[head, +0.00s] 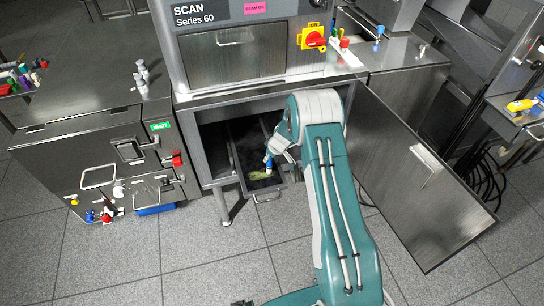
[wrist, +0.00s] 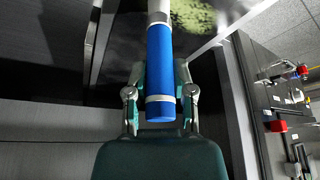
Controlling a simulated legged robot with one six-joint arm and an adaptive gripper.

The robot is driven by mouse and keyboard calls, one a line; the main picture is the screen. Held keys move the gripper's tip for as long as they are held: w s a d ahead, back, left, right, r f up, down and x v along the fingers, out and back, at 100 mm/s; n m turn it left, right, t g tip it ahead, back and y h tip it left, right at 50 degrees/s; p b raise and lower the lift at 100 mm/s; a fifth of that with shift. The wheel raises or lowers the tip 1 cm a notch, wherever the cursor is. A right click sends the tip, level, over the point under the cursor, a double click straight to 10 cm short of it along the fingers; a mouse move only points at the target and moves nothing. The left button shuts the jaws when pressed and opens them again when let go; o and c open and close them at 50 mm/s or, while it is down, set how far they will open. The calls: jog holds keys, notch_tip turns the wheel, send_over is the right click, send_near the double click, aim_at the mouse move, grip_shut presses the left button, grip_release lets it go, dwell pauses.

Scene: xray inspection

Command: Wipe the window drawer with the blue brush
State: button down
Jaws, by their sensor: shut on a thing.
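My gripper (wrist: 161,78) is shut on the blue handle of the brush (wrist: 160,52), with one finger on each side of it. In the head view the brush (head: 268,162) points down into the drawer (head: 264,187), which is pulled out of the cabinet under the scanner. A yellow-green stain (head: 258,174) marks the drawer's dark floor close to the brush's lower end. The stain (wrist: 196,14) also shows at the top of the wrist view. The brush's head is out of the wrist view and too small in the head view to tell whether it touches the floor.
The cabinet door (head: 415,170) stands wide open to the right of my arm. A metal cabinet (head: 95,150) with a green label stands at the left, with knobs and a red handle on its front. The cabinet's frame surrounds the drawer closely.

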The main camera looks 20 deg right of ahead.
jog(key=shift+s+a, duration=0.1)
jog(key=shift+a, duration=0.15)
jog(key=shift+a, duration=0.15)
jog(key=shift+a, duration=0.9)
jog(key=shift+a, duration=0.1)
jog(key=shift+a, duration=0.85)
jog(key=shift+a, duration=0.95)
jog(key=shift+a, duration=0.1)
jog(key=shift+a, duration=0.8)
